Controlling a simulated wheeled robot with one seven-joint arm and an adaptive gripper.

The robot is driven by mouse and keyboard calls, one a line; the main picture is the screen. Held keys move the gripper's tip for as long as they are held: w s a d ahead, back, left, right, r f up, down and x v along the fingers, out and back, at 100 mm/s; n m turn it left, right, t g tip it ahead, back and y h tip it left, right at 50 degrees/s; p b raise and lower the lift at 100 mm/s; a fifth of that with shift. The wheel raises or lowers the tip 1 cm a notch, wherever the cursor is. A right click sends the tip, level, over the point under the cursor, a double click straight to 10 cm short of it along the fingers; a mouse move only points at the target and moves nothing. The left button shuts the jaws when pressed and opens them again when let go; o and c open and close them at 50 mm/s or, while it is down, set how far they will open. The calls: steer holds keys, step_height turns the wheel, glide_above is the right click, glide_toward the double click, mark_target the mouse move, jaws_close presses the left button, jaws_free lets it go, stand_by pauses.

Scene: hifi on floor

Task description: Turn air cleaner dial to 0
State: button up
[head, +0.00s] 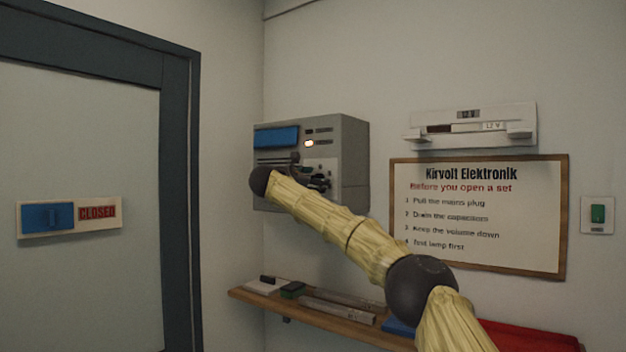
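A grey box on the wall, apparently the air cleaner (352,150), hangs in the corner to the right of the door. My arm reaches up from the lower right to the lower front of this box. My gripper (312,178) is close in front of that lower part, partly behind my own wrist. The dial and its setting cannot be made out behind the arm and gripper. Whether the fingers are open, shut or touching the dial is too small and covered to tell.
A wooden shelf (335,313) below carries small devices, grey bars and a red tray (530,338). A notice board (480,215), a white wall unit (475,125) and a green switch (597,213) are to the right. A door (80,270) with a closed sign (70,215) is left.

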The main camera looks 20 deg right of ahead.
steer(key=c, duration=1)
